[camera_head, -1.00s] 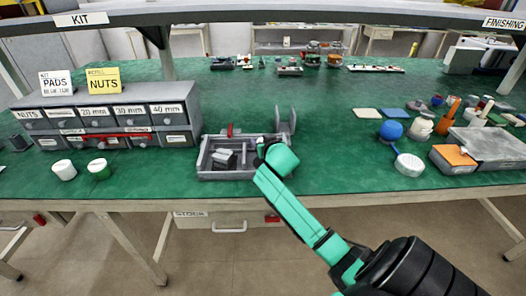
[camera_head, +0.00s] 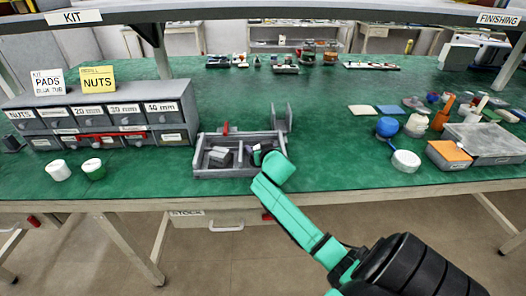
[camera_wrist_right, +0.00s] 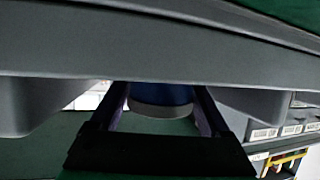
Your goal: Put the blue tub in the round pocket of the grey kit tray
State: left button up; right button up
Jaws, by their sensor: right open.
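The grey kit tray (camera_head: 225,173) sits near the table's front edge, left of centre. My right gripper (camera_head: 258,155) is at the tray's right part, and its wrist hides much of that area, including the round pocket. In the right wrist view, the blue tub (camera_wrist_right: 162,97), with a pale grey end, is between the two open fingers (camera_wrist_right: 160,112). I cannot tell whether they touch it. The grey tray wall (camera_wrist_right: 160,55) crosses in front and hides part of the tub. I cannot tell how fully the tub is seated. My left gripper is out of view.
A blue jar (camera_head: 387,127), a white round lid (camera_head: 405,160) and an orange-topped box (camera_head: 449,152) stand right. The table between is clear.

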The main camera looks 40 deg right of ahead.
jog(key=v, duration=1.1)
jog(key=shift+s+a+r+p, duration=0.1)
jog(key=shift+s+r+p, duration=0.1)
jog(key=shift+s+p, duration=0.1)
